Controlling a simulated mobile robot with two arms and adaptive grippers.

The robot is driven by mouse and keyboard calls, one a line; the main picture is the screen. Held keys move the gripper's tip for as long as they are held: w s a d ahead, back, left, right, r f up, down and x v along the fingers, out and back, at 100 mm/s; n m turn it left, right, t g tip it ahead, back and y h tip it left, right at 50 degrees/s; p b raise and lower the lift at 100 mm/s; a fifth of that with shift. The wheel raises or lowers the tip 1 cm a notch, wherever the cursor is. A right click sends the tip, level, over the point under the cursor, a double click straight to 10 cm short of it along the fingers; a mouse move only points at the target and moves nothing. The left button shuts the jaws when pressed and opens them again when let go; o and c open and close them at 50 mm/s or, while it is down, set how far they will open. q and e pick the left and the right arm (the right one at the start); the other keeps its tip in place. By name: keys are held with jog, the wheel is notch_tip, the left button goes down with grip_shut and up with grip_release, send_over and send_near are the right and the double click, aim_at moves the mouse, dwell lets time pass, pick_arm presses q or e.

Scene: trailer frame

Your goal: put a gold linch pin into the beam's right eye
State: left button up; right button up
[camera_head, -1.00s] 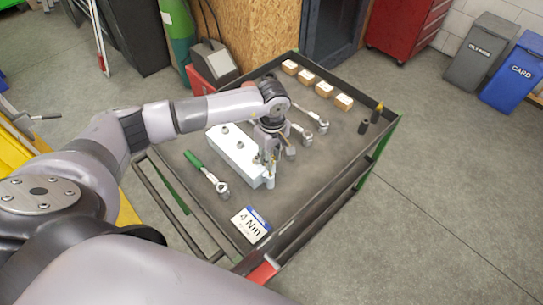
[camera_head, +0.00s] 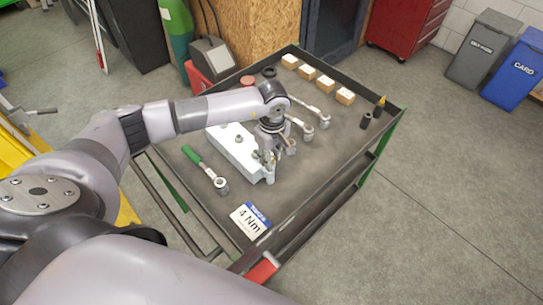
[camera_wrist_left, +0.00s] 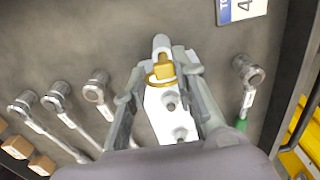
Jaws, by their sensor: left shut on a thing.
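The white beam (camera_head: 228,148) lies on the cart top, with several round fittings along its top; it also shows in the left wrist view (camera_wrist_left: 158,112). My left gripper (camera_head: 268,163) is over the beam's near right end. In the wrist view its two fingers (camera_wrist_left: 163,75) are closed around the gold linch pin (camera_wrist_left: 162,72), which has a gold ring. The pin is in line with the beam's end, where a pale rounded tip (camera_wrist_left: 160,42) sticks out beyond the pin. I cannot tell whether the pin is in the eye or just above it. My right gripper is not in view.
A green-handled wrench (camera_head: 205,169) lies left of the beam and a 4 Nm card (camera_head: 250,218) in front. Other wrenches (camera_head: 302,128) lie right of it. Small boxes (camera_head: 325,83) line the back edge; dark sockets (camera_head: 366,120) stand right. The front right of the cart top is clear.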

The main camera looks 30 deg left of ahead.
pick_arm(q)
jog(key=shift+f+b, duration=1.1)
jog(key=shift+f, duration=0.2)
jog(key=o, duration=1.1)
jog(key=shift+r, duration=0.1)
notch_tip(320, 180, up, 12)
jog(key=shift+w+f, duration=0.1)
